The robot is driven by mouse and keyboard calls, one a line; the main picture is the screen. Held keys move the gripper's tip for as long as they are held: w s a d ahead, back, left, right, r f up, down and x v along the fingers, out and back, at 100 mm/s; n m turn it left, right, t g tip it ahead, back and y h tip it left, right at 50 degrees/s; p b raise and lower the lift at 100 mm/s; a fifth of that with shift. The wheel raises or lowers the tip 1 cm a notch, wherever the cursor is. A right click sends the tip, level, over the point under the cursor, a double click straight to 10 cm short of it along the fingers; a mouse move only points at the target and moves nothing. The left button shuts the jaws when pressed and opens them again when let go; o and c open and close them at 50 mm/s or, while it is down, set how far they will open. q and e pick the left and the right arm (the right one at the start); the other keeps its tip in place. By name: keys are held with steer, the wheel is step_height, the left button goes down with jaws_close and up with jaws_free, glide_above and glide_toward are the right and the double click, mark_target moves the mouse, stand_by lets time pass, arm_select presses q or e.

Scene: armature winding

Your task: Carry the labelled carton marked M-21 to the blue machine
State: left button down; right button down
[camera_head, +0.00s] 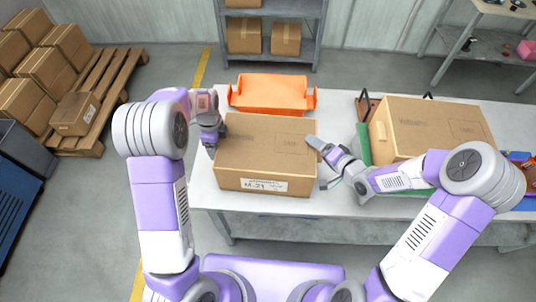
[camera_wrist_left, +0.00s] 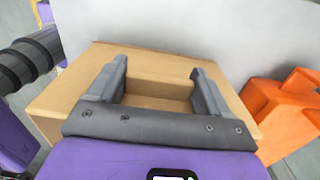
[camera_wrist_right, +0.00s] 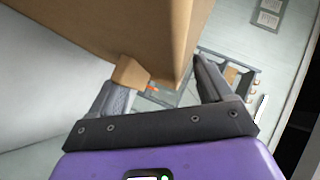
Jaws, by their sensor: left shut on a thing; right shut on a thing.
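The brown carton with a white label reading M-21 (camera_head: 265,150) is upright in front of me, over the front part of the table. My left gripper (camera_head: 215,142) is at its left side and my right gripper (camera_head: 322,147) at its right side, both shut on it. The carton's cardboard shows between the fingers in the left wrist view (camera_wrist_left: 158,85) and at the fingers in the right wrist view (camera_wrist_right: 150,30). I cannot tell whether its bottom touches the table. A blue machine-like unit (camera_head: 18,205) is cut off at the left edge.
The white table (camera_head: 222,205) also holds an orange bin (camera_head: 270,92) behind the carton and a larger carton (camera_head: 430,125) at right. Cartons on a pallet (camera_head: 100,85) stand at left. Shelving (camera_head: 308,30) is at the back. Floor is open between pallet and table.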

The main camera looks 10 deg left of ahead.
arm_select(q)
steer(key=shift+w+d+r, duration=0.15)
steer(key=shift+r, duration=0.1)
arm_select(e)
steer(key=shift+s+a, duration=0.1)
steer(key=shift+a, duration=0.1)
